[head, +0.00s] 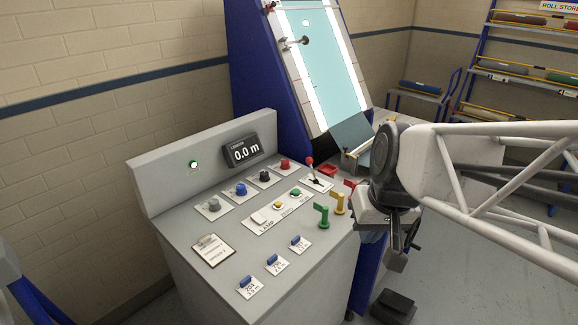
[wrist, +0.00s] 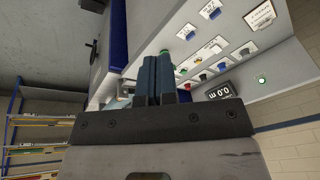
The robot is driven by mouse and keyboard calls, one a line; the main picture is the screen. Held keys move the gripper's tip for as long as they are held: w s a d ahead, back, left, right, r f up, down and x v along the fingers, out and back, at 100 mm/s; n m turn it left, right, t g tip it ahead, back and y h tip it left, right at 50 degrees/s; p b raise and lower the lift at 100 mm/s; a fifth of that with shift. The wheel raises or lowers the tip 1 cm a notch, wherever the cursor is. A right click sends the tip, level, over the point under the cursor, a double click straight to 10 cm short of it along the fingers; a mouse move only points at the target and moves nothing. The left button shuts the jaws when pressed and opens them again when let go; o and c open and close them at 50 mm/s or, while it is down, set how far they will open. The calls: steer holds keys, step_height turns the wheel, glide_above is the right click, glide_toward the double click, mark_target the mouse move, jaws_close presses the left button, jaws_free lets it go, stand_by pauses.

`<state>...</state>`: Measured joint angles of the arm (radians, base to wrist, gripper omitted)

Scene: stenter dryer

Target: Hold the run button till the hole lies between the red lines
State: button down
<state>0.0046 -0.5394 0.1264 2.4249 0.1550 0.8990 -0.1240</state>
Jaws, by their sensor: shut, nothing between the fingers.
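The sloping lit panel carries a pale blue cloth (head: 325,50), with short red lines at its edges. A small pale spot (head: 306,23) near the cloth's top may be the hole; it is too small to be sure. On the desk (head: 215,285), a green button (head: 296,191) sits at the right end of a labelled row, beside a yellow button (head: 278,205); its label is too blurred to read surely. My gripper (wrist: 160,62) is shut and empty in the wrist view. In the head view my wrist hangs right of the desk, apart from the buttons; the fingertips are not clear there.
The length display (head: 246,151) reads 0.0 m, and a green lamp (head: 193,164) is lit.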

steer(key=w+a+f+n+t+y, duration=0.1)
steer(key=w+a+y, duration=0.15)
steer(key=w, duration=0.85)
steer(key=w+a+f+y, duration=0.1)
steer(key=w+a, duration=0.2)
steer(key=w, duration=0.8)
steer(key=t+y, duration=0.2)
glide_above(298, 190)
step_height(298, 190, down, 10)
steer(key=shift+s+a+f, duration=0.1)
steer(key=shift+s, duration=0.05)
steer(key=shift+f, duration=4.25)
